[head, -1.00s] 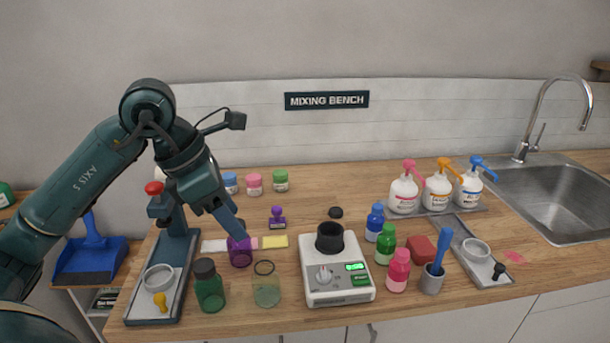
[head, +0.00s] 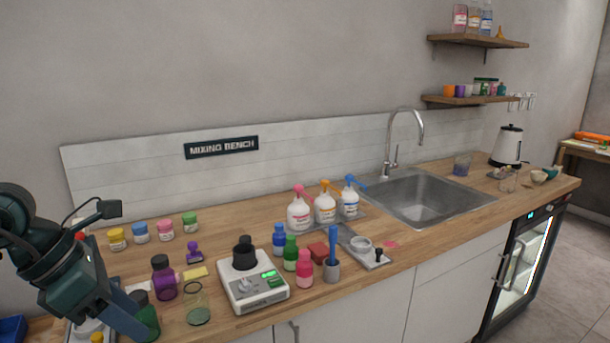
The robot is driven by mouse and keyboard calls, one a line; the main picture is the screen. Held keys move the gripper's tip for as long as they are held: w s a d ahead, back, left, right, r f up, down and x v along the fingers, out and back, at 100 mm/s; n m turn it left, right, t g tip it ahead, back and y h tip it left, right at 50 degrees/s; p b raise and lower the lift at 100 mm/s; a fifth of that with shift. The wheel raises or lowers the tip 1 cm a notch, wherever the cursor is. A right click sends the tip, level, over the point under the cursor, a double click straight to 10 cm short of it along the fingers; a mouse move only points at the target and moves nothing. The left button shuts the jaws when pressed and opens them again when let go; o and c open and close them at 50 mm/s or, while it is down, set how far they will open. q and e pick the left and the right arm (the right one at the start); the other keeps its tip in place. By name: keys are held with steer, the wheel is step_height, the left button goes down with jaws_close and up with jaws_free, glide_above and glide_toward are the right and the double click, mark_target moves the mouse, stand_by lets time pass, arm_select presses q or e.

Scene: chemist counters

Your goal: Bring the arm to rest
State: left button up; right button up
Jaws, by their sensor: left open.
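My left gripper (head: 128,313) is at the lower left of the head view, tilted downward, open, with nothing seen between its fingers. It overlaps the green bottle (head: 149,318) in the picture; I cannot tell whether they touch. The purple bottle (head: 164,282), with a dark cap, stands upright to the right of the gripper, apart from it. My right gripper is not in view.
A glass jar (head: 198,308) and a white scale (head: 254,291) with a black cup stand right of the purple bottle. Small coloured bottles and a red block (head: 318,252) are farther right. Pump bottles, a sink (head: 420,196) and a kettle (head: 508,146) lie beyond.

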arm_select(q)
steer(key=d+n+h, duration=0.7)
steer(key=d+h, duration=0.7)
steer(key=d, duration=0.2)
steer(key=w+a+f+n+t+y+p, duration=0.1)
steer(key=a+f+n+t+y, duration=0.2)
steer(key=f+n+t+y, duration=0.75)
steer(key=w+a+f+n+t+y, duration=0.15)
steer(key=f+n+t, duration=0.3)
steer(key=n, duration=1.25)
steer(key=s+f+n+g+y, duration=0.1)
steer(key=s+f+n+g, duration=0.2)
steer(key=f, duration=0.5)
steer(key=s+f+n+g+y, duration=0.2)
steer(key=s+f+n+g, duration=0.2)
steer(key=s+f, duration=0.3)
step_height(320, 180, down, 2)
steer(key=shift+s+d+f+n+y, duration=0.1)
steer(key=shift+s+d+n+y, duration=0.15)
steer(key=shift+s+n+y, duration=0.1)
